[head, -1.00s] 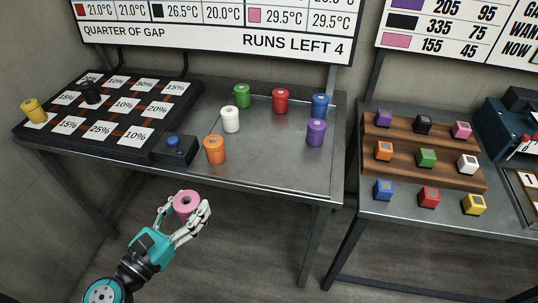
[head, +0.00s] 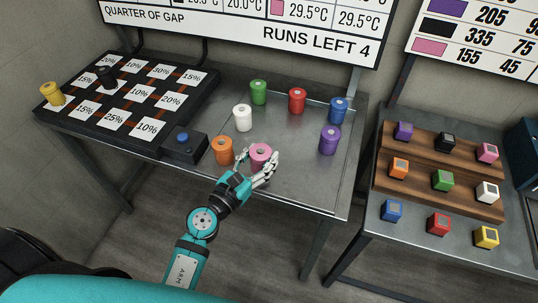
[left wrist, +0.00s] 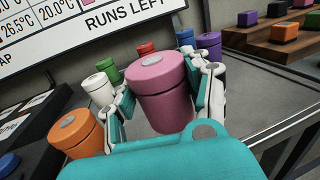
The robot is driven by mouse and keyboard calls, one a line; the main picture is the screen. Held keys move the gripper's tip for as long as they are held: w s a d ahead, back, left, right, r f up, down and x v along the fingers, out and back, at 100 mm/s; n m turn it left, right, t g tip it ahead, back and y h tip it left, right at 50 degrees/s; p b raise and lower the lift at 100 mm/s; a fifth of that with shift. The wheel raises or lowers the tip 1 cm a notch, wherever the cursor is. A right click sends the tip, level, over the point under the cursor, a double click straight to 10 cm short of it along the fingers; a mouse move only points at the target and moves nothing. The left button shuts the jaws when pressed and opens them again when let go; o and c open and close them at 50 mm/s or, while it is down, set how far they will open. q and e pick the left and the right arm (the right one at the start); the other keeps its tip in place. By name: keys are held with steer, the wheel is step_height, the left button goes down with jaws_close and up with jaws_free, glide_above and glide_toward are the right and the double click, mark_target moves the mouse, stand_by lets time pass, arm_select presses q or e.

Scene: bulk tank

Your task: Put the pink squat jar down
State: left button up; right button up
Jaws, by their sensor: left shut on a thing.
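The pink squat jar (head: 260,153) is held upright between the fingers of my left gripper (head: 258,160). It is at the front part of the metal table (head: 300,185), just right of the orange jar (head: 222,151). In the left wrist view the pink jar (left wrist: 162,92) fills the middle, with a finger pad on each side of it. The jar's base is partly hidden, and I cannot tell whether it touches the table. My right gripper is not in view.
White (head: 243,118), green (head: 258,92), red (head: 297,100), blue (head: 339,110) and purple (head: 330,140) jars stand around it. A box with a blue button (head: 184,142) is left of the orange jar. Bare tabletop lies between the pink and purple jars.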

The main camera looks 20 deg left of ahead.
arm_select(q)
steer(key=shift+d+x, duration=0.15)
steer(key=shift+x, duration=0.45)
steer(key=shift+d+x, duration=0.15)
steer(key=shift+x, duration=0.4)
steer(key=shift+d+f, duration=0.1)
steer(key=shift+f, duration=0.2)
step_height(320, 180, down, 3)
steer(key=shift+r+b, duration=0.2)
steer(key=shift+b, duration=0.9)
steer(key=shift+f, duration=0.35)
steer(key=shift+r, duration=0.1)
steer(key=shift+f+b, duration=0.25)
steer(key=shift+b, duration=0.05)
steer(key=o, duration=1.3)
steer(key=shift+c, duration=0.2)
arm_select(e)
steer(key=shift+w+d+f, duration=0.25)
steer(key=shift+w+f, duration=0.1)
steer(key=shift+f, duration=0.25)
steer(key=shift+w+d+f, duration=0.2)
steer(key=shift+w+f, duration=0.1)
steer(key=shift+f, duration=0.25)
